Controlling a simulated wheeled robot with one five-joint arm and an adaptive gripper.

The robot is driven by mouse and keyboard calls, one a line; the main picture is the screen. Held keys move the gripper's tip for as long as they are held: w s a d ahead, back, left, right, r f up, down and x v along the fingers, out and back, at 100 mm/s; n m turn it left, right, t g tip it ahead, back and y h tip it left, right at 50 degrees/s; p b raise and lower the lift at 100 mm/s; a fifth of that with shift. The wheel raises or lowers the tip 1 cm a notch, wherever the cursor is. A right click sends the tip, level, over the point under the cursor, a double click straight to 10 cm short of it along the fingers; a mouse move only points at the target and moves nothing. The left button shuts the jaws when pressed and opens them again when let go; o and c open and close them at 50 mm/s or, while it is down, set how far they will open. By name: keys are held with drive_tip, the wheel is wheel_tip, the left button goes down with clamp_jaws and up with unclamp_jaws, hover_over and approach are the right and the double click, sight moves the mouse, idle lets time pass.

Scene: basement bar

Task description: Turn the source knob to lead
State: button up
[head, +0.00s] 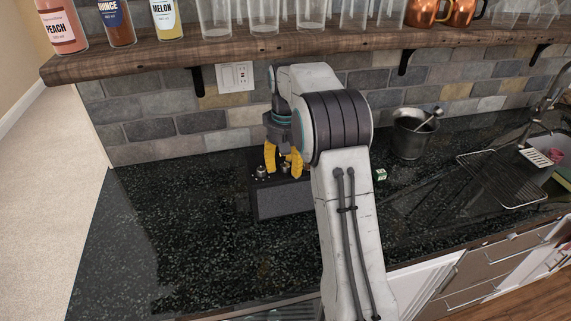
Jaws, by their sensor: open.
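A dark box-shaped unit (283,203) with a grey front stands on the black counter, partly hidden behind my arm. Small metallic knobs show on its top; one knob (260,171) is at the left, and another (286,167) is between or just behind my yellow fingers. I cannot read any labels, so I cannot tell which is the source knob or where it points. My gripper (284,170) is open, pointing down at the unit's top. Its fingertips are close to the knobs; whether they touch cannot be told.
A wooden shelf (300,42) with bottles and glasses runs above the counter. A metal bucket (411,136) stands to the right, with a small green-and-white cube (380,174) near my arm. A drying rack (505,178) lies farther right. The counter (180,235) is clear at left.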

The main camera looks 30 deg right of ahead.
drive_tip(key=shift+c, duration=0.3)
clamp_jaws()
idle(0.4)
drive_tip(key=m+p, duration=0.2)
drive_tip(key=m, duration=0.3)
drive_tip(key=shift+m, duration=0.3)
drive_tip(key=m+p, duration=0.1)
drive_tip(key=m, duration=0.5)
drive_tip(key=shift+f, duration=0.1)
drive_tip(key=shift+s, duration=0.1)
